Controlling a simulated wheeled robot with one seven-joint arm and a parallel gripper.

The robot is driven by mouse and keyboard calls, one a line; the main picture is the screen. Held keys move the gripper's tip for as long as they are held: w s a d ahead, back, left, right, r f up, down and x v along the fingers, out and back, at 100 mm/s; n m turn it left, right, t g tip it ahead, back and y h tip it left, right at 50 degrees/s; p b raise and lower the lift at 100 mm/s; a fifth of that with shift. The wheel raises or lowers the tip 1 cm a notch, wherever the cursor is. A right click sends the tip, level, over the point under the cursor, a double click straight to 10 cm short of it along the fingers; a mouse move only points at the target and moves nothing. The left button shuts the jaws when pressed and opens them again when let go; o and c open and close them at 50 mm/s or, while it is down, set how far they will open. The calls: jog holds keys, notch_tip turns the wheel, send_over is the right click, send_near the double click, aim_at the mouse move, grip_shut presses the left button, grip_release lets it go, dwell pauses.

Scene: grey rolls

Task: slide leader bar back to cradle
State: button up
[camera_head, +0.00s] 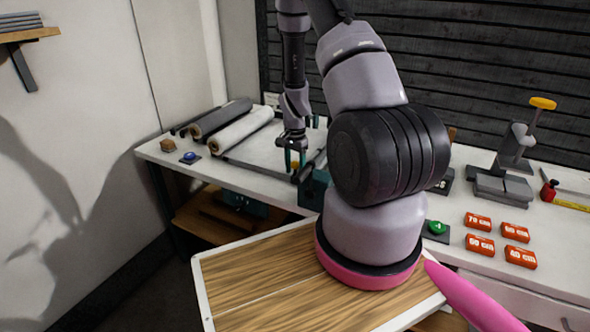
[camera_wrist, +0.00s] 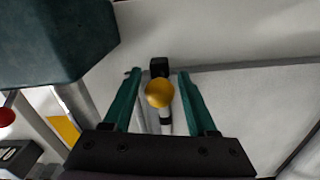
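My gripper (camera_head: 295,160) hangs over the white bench, its green fingers pointing down. In the wrist view its two fingers (camera_wrist: 158,88) are apart. A yellow ball knob (camera_wrist: 160,93) shows between them, with a visible gap on each side. The knob (camera_head: 295,164) also shows at the fingertips in the head view. A dark bar (camera_head: 258,169), which looks like the leader bar, lies flat on the bench left of the gripper. Whether the knob joins it is unclear. A light grey roll (camera_head: 240,131) and a dark roll (camera_head: 221,117) lie behind left. I cannot clearly make out the cradle.
A dark teal block (camera_head: 315,190) stands close beside the gripper and fills the upper left of the wrist view (camera_wrist: 55,40). A blue button (camera_head: 189,157) sits at the left end. Several orange labelled blocks (camera_head: 480,244) and a green button (camera_head: 437,228) lie to the right.

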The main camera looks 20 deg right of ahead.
grip_shut()
dwell(1.2)
